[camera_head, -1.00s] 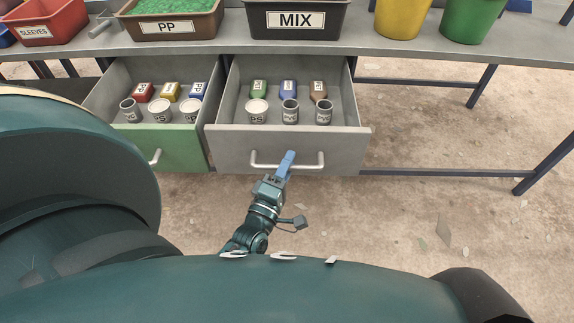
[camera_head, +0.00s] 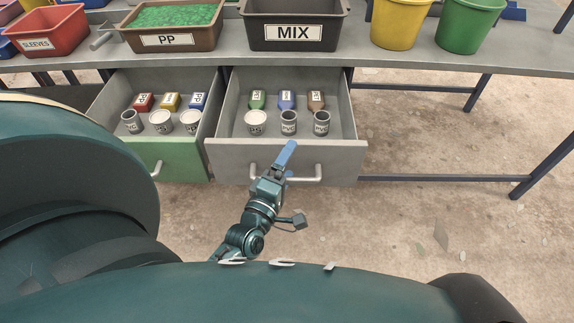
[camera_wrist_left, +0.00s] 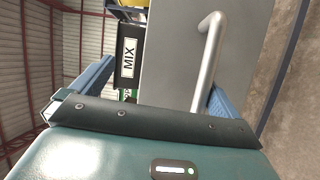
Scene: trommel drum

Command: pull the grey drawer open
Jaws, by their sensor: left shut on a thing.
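The grey drawer (camera_head: 236,158) stands well out from under the bench. Its pale bar handle (camera_head: 308,178) runs across the front and also shows in the left wrist view (camera_wrist_left: 207,65). My left gripper (camera_head: 287,155) is at the middle of that handle and is shut on it. In the wrist view the bar lies close by the right-hand blue finger, with the grey drawer front beyond. In the head view the gripper hides part of the handle. My right gripper is in neither view.
Inside the drawer are several labelled bottles and cups (camera_head: 289,122). A green-fronted drawer (camera_head: 178,160) stands open at left. The bench (camera_head: 400,62) carries a MIX bin (camera_head: 293,32), a PP bin (camera_head: 172,40) and buckets (camera_head: 402,24).

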